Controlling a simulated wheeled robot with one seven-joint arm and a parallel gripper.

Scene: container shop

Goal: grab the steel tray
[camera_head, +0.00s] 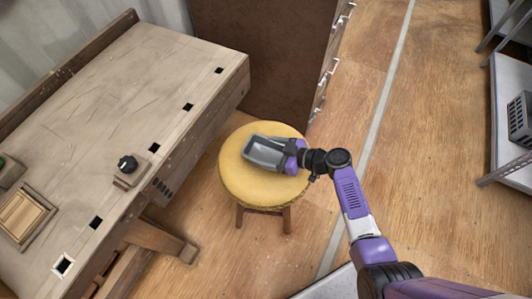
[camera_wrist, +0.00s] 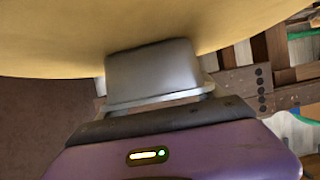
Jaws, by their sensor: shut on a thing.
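The steel tray (camera_head: 263,153) is a small grey rectangular dish over the yellow round top of a stool (camera_head: 237,183). My gripper (camera_head: 289,156) is at the tray's right end in the head view, shut on its rim. In the wrist view the tray (camera_wrist: 152,68) lies straight ahead of the gripper (camera_wrist: 158,108), with its rim at the jaws. The stool's yellow top (camera_wrist: 60,35) fills the upper part of that view. I cannot tell whether the tray touches the stool top. The fingertips are mostly hidden.
A wooden workbench (camera_head: 110,100) with a small black knob-like object (camera_head: 128,164) stands left of the stool. A brown drawer cabinet (camera_head: 262,50) stands behind it. A shelf (camera_head: 508,100) with a grey crate (camera_head: 521,118) is at the far right. The wooden floor between is clear.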

